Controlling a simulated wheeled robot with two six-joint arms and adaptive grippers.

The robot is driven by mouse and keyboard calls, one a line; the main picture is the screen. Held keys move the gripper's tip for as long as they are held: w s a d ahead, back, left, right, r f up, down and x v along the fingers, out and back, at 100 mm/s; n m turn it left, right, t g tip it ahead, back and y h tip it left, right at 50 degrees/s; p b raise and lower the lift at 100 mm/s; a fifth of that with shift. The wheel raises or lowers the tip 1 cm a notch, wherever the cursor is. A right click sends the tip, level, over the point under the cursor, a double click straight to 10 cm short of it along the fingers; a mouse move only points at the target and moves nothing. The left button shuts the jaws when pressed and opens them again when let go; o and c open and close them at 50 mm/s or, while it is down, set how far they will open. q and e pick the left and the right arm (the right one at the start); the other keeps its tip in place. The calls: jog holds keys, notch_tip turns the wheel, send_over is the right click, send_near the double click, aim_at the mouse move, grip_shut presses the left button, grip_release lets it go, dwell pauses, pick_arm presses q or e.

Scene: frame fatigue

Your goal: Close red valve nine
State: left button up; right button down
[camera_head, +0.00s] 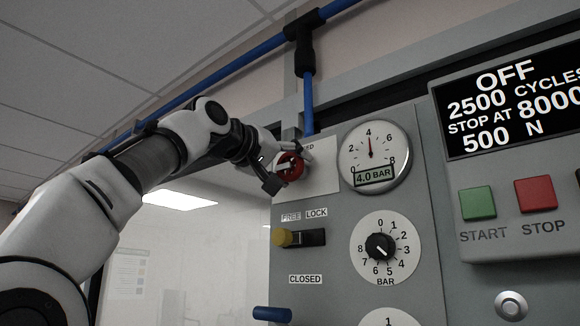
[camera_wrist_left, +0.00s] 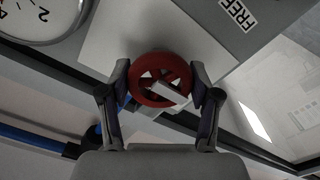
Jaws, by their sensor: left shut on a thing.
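The red valve (camera_head: 290,166) is a small round handwheel on a white plate at the upper left of the grey panel. In the left wrist view the red valve (camera_wrist_left: 158,72) sits between the two fingers, a finger against each side of its rim. A pale bar crosses its face. My left gripper (camera_head: 284,172) reaches in from the left and is shut on the wheel; it also shows in the left wrist view (camera_wrist_left: 160,88). The label above the valve is partly hidden, with only its last letters showing. My right gripper is in neither view.
A gauge (camera_head: 374,155) reading 4.0 BAR is right of the valve. Below are a yellow FREE/LOCK lever (camera_head: 284,238), a black BAR knob (camera_head: 380,246) and a blue handle (camera_head: 272,314). Green START (camera_head: 478,203) and red STOP (camera_head: 535,195) buttons are at right. A blue pipe (camera_head: 308,105) runs above.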

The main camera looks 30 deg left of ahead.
pick_arm(q)
jog(key=shift+m, duration=0.3)
jog(key=m, duration=0.8)
jog(key=shift+m, duration=0.3)
jog(key=m, duration=0.4)
jog(key=shift+r+m, duration=0.1)
jog(key=shift+m, duration=2.3)
jog(key=shift+r, duration=0.1)
